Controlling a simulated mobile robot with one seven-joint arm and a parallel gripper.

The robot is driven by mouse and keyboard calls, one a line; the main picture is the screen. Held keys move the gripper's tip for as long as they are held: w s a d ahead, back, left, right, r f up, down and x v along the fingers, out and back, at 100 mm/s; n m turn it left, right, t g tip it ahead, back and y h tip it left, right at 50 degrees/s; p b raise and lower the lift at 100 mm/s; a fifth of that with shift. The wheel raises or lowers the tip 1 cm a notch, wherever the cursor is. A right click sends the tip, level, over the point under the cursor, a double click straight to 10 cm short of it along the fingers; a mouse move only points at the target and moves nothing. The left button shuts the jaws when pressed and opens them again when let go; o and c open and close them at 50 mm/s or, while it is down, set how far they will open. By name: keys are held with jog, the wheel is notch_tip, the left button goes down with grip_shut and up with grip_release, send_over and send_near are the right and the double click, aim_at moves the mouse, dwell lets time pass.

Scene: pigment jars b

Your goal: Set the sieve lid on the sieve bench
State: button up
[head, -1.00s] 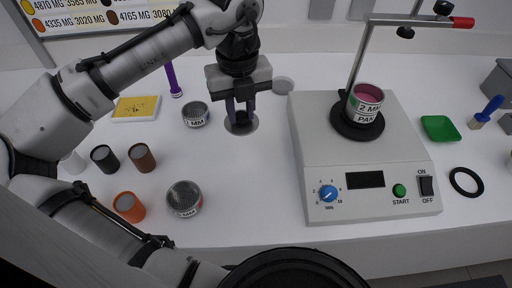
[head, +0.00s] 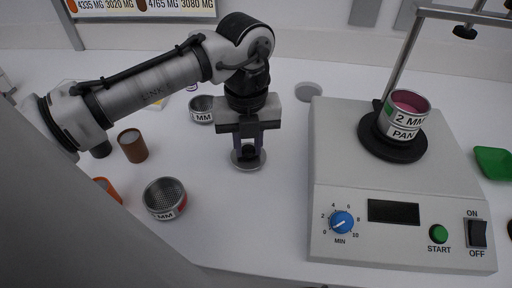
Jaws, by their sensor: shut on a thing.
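The sieve lid (head: 248,163), a round grey disc, is in the head view just under my gripper (head: 248,148). My gripper points down and is shut on the lid's top middle, where the fingers hide the grasped part. The lid looks level, over the white bench top (head: 255,215); I cannot tell whether it touches it. On the mixer to the right, a sieve marked 2 MM (head: 410,105) sits on a pan (head: 402,131), with its pink inside showing from above.
The shaker machine (head: 375,190) with its post fills the right. Sieves marked 1 MM stand left of my gripper, one behind (head: 202,109) and one in front (head: 165,198). A brown jar (head: 132,146) and a flat grey disc (head: 308,92) are nearby. Bench between is clear.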

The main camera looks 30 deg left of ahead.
aim_at(247, 149)
jog(key=shift+s, duration=0.1)
jog(key=o, duration=1)
jog(key=shift+a+f, duration=0.1)
notch_tip(247, 149, up, 12)
